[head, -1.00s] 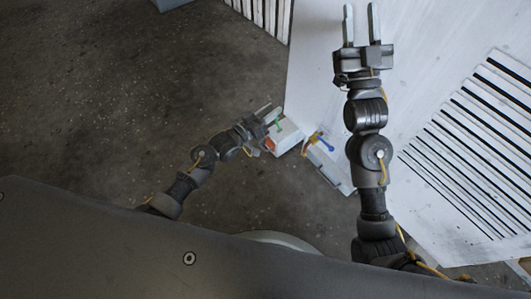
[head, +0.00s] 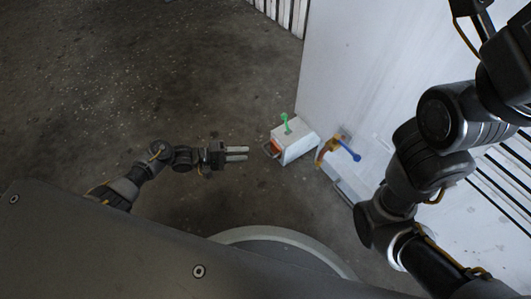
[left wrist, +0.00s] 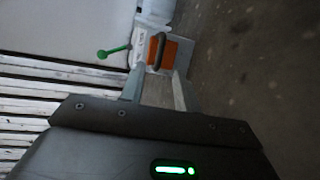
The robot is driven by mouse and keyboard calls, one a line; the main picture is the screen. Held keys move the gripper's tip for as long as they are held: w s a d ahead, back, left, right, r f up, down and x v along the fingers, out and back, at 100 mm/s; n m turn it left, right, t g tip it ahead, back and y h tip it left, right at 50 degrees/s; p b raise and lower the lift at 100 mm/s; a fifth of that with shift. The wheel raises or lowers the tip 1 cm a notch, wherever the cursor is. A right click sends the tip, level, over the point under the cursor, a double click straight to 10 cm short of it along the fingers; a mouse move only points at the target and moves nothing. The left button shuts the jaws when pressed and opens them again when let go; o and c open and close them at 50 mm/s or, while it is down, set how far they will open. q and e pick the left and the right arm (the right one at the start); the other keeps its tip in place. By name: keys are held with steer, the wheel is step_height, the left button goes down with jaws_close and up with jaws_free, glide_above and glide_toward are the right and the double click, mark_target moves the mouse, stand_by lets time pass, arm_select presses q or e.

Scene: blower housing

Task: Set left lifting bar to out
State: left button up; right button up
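The lifting bar appears to be the dark loop handle (head: 270,150) on the orange-marked end of a white box (head: 297,142). In the left wrist view the bar (left wrist: 160,50) stands in front of an orange patch, just beyond my fingertips. A green lever (head: 286,122) rises from the box. My left gripper (head: 246,153) is open and empty, left of the bar, fingers pointing at it. A gap shows between them in the head view. The left gripper's fingers (left wrist: 160,78) also show apart in the left wrist view. My right gripper is out of view.
A blue lever (head: 349,150) with an orange part sits right of the box, by a large white panel (head: 365,70). Black-slotted grilles show at right and top. My right arm crosses the right side. Bare dark floor (head: 150,70) lies on the left.

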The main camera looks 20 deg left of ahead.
mark_target(266, 152)
arm_select(q)
steer(key=b+x, duration=0.2)
steer(key=x, duration=0.2)
steer(key=b+x, duration=0.2)
steer(key=x, duration=0.1)
steer(key=shift+w+d+f, duration=0.2)
steer(key=shift+d+f, duration=0.05)
steer(key=shift+d, duration=0.05)
steer(key=shift+w+d+b, duration=0.3)
steer(key=shift+w+d, duration=0.05)
steer(key=shift+d, duration=0.35)
jaws_close()
